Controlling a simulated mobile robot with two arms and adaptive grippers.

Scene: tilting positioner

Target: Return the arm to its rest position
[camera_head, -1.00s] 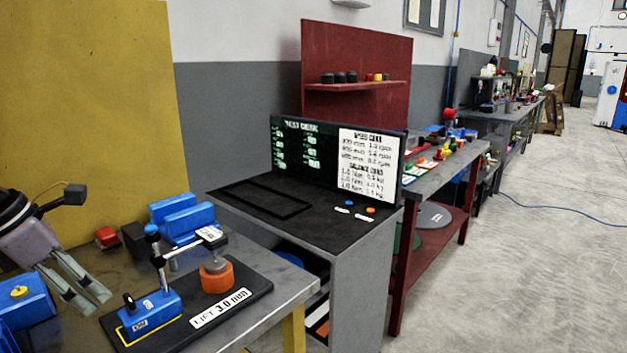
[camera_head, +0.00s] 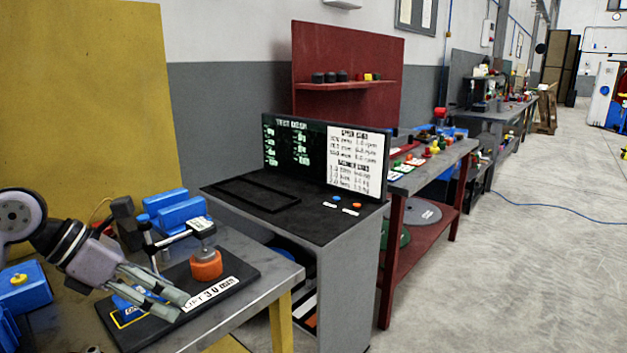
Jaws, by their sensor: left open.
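My left gripper (camera_head: 170,303) is at the lower left, with its arm coming in from the left edge. Its two grey fingers point right and down, apart, with nothing seen between them. In the picture they cover part of the blue block (camera_head: 121,302) on the black base plate (camera_head: 235,268); I cannot tell whether they touch it. The plate carries an orange cylinder (camera_head: 206,265) with a grey top and a label reading about 3.0 mm. My right gripper is not in view.
Blue blocks (camera_head: 181,214) stand behind the plate, and a blue box with a yellow knob (camera_head: 22,285) is at the far left. A test desk (camera_head: 300,215) stands to the right of the workbench (camera_head: 262,282). Open floor (camera_head: 500,270) lies further right.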

